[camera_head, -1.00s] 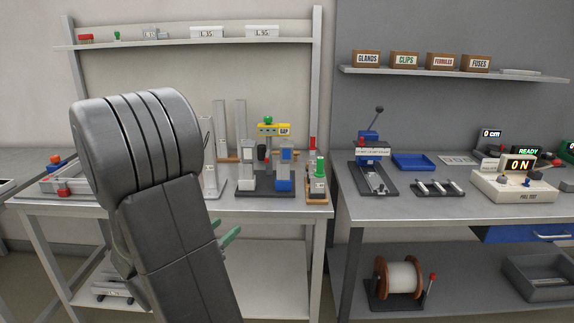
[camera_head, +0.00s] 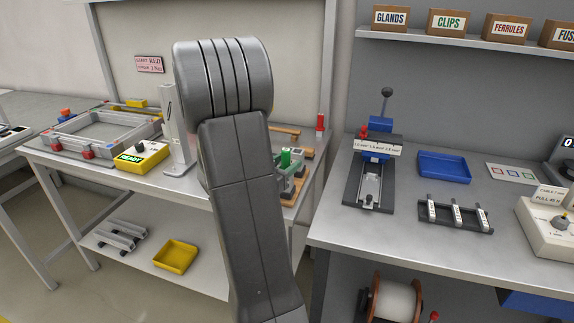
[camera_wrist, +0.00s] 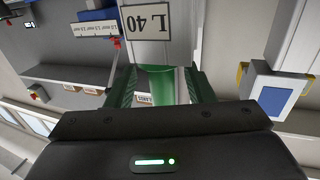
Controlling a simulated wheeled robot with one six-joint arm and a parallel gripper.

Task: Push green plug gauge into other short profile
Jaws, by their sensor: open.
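In the wrist view, my gripper (camera_wrist: 161,84) has two green fingers standing apart. A green cylinder, seemingly the green plug gauge (camera_wrist: 160,83), is between them; whether the fingers touch it is unclear. A pale block labelled L 40 (camera_wrist: 149,20) lies just beyond, and I cannot tell whether it is part of the gauge or a profile. My arm hides much of the bench, and no short profile is clearly identifiable.
A grey frame fixture (camera_head: 90,133), a yellow READY box (camera_head: 138,158) and a pale upright post (camera_head: 178,125) stand left of my arm. A red-topped piece (camera_head: 320,122) is behind the stand. Right of a gap, another bench holds a lever press (camera_head: 372,165) and blue tray (camera_head: 444,165).

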